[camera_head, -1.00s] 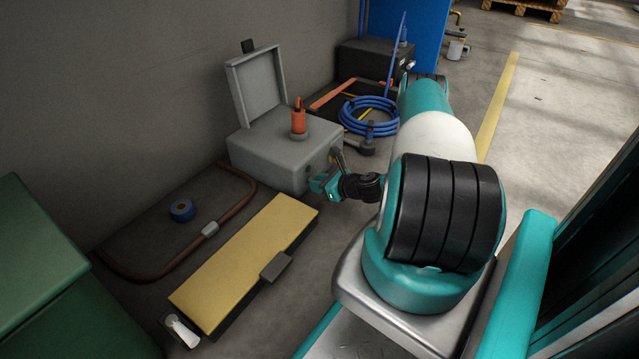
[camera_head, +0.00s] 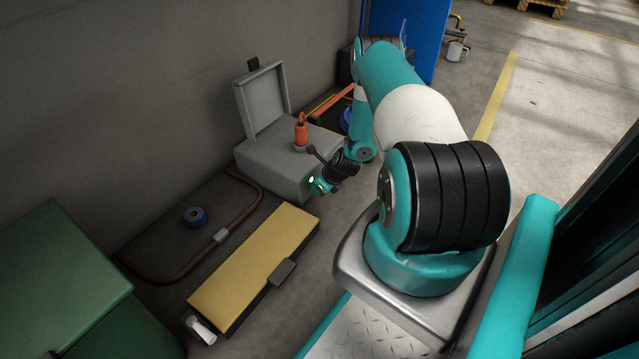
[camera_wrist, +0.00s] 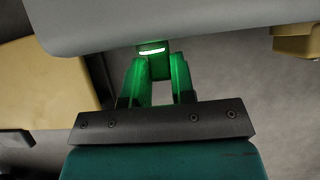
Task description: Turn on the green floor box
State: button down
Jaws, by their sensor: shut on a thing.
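A grey box (camera_head: 275,170) with its lid raised stands on the floor by the wall, with an orange-red handle (camera_head: 301,132) on top. A large green box (camera_head: 60,270) is at the lower left. My gripper (camera_head: 318,186) is at the front of the grey box. In the wrist view my gripper (camera_wrist: 160,82) is shut on a small dark block (camera_wrist: 159,68) below the edge of the grey box (camera_wrist: 190,22). A bright green light (camera_wrist: 152,50) glows by the block and tints the fingers. How the block joins the box is hidden.
A yellow-topped case (camera_head: 255,270) lies in front of the grey box. Clear floor (camera_head: 560,120) is at the right.

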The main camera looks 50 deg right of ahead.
jog(key=shift+g, duration=0.4)
jog(key=c, duration=1)
grip_release()
jog(key=shift+o, duration=0.2)
jog(key=p+v, duration=0.9)
jog(key=v, duration=0.8)
jog(key=shift+s+r+p, duration=0.15)
jog(key=shift+r+p, duration=0.05)
jog(key=shift+p, duration=0.2)
jog(key=shift+s, duration=0.1)
